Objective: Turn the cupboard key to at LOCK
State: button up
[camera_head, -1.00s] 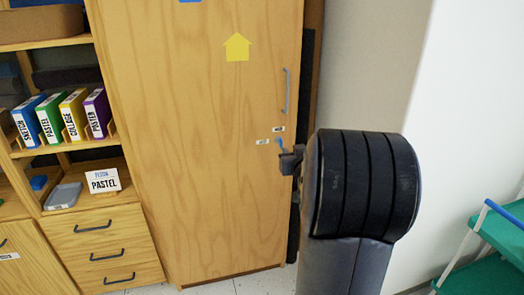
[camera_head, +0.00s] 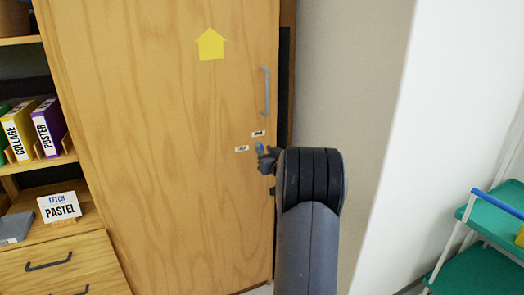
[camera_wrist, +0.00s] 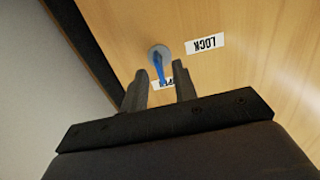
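The tall wooden cupboard door (camera_head: 170,170) has a blue key (camera_head: 259,147) near its right edge. In the wrist view the blue key (camera_wrist: 159,68) stands on a round grey plate (camera_wrist: 157,52) and points down the picture towards a label (camera_wrist: 162,87), largely hidden and seemingly reading OPEN. The LOCK label (camera_wrist: 205,43) appears upside down, right of the plate. My gripper (camera_head: 268,158) is at the key in the head view. In the wrist view my gripper (camera_wrist: 159,76) is open, its fingers on either side of the key; contact is not clear.
A grey door handle (camera_head: 265,90) is above the key. Shelves with folders (camera_head: 48,125) and a PASTEL sign (camera_head: 60,206) stand at left. A green trolley (camera_head: 490,208) is at right. Bare wall (camera_head: 350,80) lies beside the cupboard.

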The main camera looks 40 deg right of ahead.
aim_at(261, 148)
jog(key=shift+x, duration=1.45)
jog(key=shift+c, duration=0.4)
grip_shut()
